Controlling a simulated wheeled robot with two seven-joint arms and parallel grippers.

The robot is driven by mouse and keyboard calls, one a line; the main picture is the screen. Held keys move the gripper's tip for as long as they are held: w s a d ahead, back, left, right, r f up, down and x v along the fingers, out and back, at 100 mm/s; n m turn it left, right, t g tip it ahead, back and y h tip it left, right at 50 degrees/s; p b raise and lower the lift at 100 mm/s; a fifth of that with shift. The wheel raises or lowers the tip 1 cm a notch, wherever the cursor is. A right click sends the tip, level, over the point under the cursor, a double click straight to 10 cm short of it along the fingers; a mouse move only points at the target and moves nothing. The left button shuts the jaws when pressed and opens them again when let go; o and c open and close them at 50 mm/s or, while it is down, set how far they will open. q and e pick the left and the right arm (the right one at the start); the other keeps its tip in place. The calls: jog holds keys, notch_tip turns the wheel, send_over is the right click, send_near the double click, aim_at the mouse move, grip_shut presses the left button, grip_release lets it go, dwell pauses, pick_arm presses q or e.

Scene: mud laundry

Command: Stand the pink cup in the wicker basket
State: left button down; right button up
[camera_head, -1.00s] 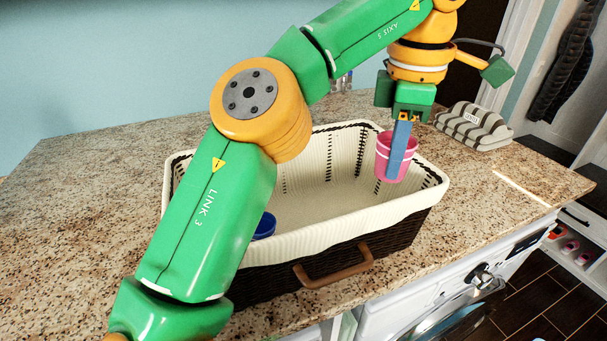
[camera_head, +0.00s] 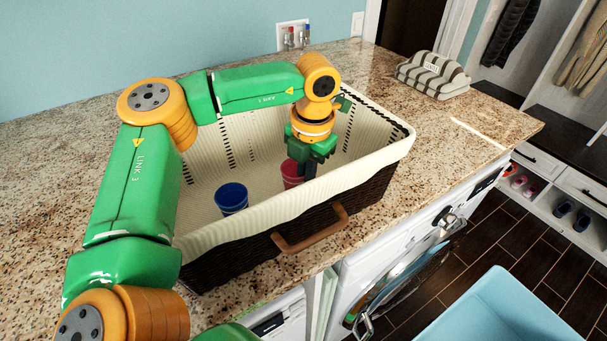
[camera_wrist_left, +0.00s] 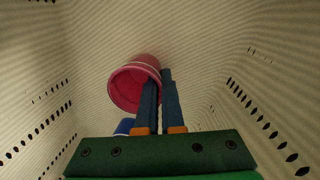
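The pink cup (camera_head: 290,174) is inside the wicker basket (camera_head: 268,217), which has a cream liner and dark woven sides. My left gripper (camera_head: 308,172) reaches down into the basket from above. Its two fingers are close together on the right wall of the cup. In the left wrist view, one finger lies across the opening of the pink cup (camera_wrist_left: 127,88) and the other is just outside it. The cup looks roughly upright, but I cannot tell if its base touches the basket floor. My right gripper is out of view.
A blue cup (camera_head: 231,197) stands in the basket, left of the pink cup. The basket's front wall has a brown handle (camera_head: 310,228). A striped object (camera_head: 433,75) lies on the granite counter (camera_head: 450,125) at the back right. The basket floor's far side looks clear.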

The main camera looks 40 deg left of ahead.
pick_arm(q)
jog(key=shift+a+f, duration=0.15)
jog(key=c, duration=1.1)
grip_release()
jog(key=shift+o, duration=0.2)
jog(key=shift+r, duration=0.25)
jog(key=shift+w+r, duration=0.1)
jog(key=shift+r, duration=0.2)
notch_tip(320, 180, up, 11)
jog(key=d, duration=0.1)
jog(key=shift+b, duration=0.35)
